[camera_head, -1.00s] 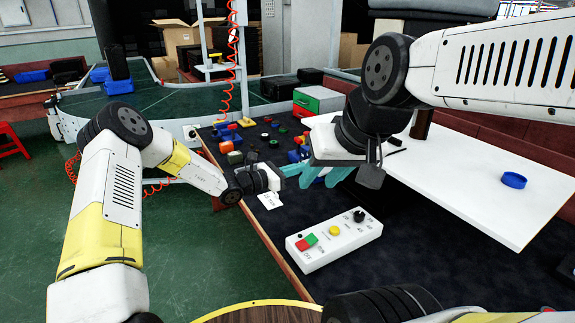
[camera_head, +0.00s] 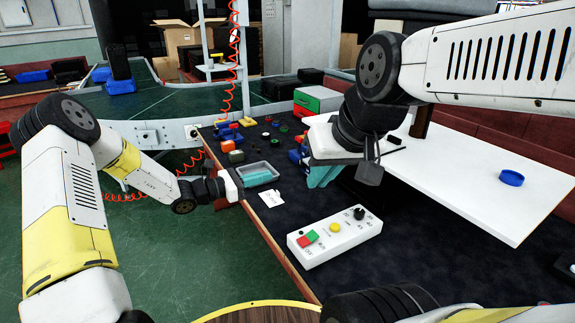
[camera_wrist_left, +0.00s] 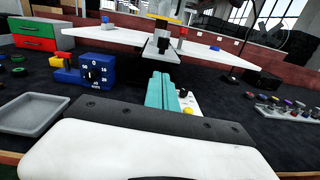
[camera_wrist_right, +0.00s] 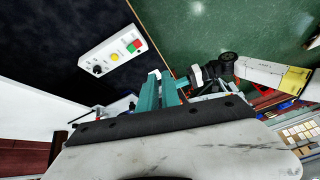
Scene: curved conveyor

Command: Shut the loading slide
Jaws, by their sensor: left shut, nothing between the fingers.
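No part is plainly recognisable as a loading slide; I cannot tell which piece it is. A blue device with a dial (camera_wrist_left: 92,72) and a red knob stands on the dark table in the left wrist view. A shallow grey tray (camera_wrist_left: 32,114) lies to its left; it also shows in the head view (camera_head: 260,172). My left gripper (camera_head: 240,184) is at the table's left edge beside the tray; its teal fingers (camera_wrist_left: 160,90) are shut and empty. My right gripper (camera_head: 322,176) is over the table, pointing down, its teal fingers (camera_wrist_right: 160,92) slightly apart and empty.
A white control box (camera_head: 334,238) with red, green and yellow buttons sits near the front. A green-and-red drawer box (camera_head: 308,102) and several small parts are at the back.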

